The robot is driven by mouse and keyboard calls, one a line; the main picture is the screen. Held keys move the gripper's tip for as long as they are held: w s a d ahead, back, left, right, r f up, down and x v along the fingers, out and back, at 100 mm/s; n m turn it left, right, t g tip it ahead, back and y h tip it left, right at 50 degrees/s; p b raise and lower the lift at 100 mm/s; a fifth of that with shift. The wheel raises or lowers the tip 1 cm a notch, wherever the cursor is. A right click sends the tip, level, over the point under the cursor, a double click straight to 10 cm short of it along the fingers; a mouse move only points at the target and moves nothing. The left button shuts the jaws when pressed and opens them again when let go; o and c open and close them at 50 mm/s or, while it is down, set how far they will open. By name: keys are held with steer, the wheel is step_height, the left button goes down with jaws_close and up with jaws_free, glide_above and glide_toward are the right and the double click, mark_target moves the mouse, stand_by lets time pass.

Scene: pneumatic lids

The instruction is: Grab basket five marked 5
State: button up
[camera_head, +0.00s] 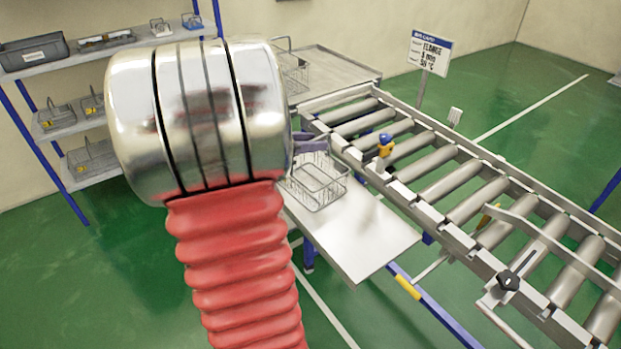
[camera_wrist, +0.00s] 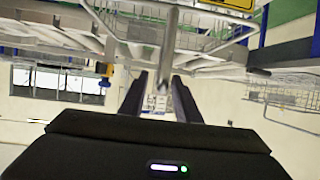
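A wire basket (camera_head: 319,187) sits on the pale side table beside the roller conveyor in the head view. My gripper (camera_head: 318,143) is at its upper back side, partly hidden behind my arm. In the wrist view the picture looks inverted, and a wire basket (camera_wrist: 120,27) shows at the top with part of a yellow label (camera_wrist: 232,4). Its number cannot be read. My gripper's two dark fingers (camera_wrist: 160,80) stand apart, with a grey bar, seemingly the basket handle (camera_wrist: 168,45), in line with the gap. I see no finger clearly touching it.
The roller conveyor (camera_head: 450,185) runs along the right, with a blue-and-yellow fitting (camera_head: 385,146) on its near rail. Another basket (camera_head: 293,76) stands on the table behind. Shelves at left hold several baskets (camera_head: 90,158). The front of the side table (camera_head: 365,240) is clear.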

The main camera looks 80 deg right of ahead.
jaws_close()
stand_by(0.3)
stand_by(1.1)
